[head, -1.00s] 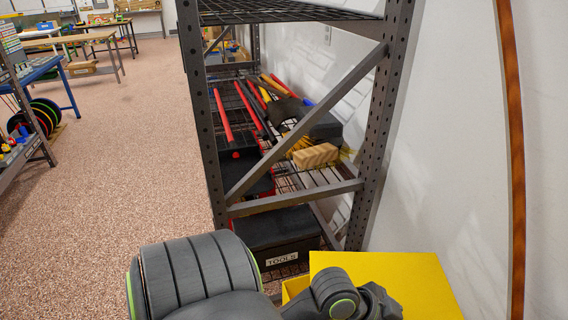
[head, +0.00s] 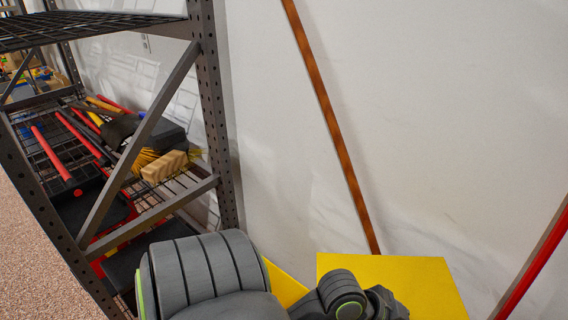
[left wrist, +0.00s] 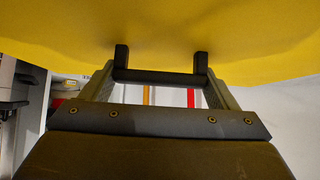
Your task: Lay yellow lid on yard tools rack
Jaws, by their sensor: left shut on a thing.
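The yellow lid (head: 425,278) is at the bottom right of the head view, in front of the white wall, partly hidden by my arm. Its yellow surface also fills the top of the left wrist view (left wrist: 160,25), with a black handle (left wrist: 158,76) on it. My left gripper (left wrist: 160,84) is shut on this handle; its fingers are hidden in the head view. The yard tools rack (head: 215,110) is a dark steel frame with mesh shelves at the left of the head view, apart from the lid. My right gripper is not in view.
Red-handled tools (head: 50,152), a broom head (head: 164,167) and other long tools lie on the rack's middle shelf. A brown pole (head: 332,125) leans on the wall, and a red pole (head: 540,255) is at the far right. Speckled floor (head: 25,245) shows at lower left.

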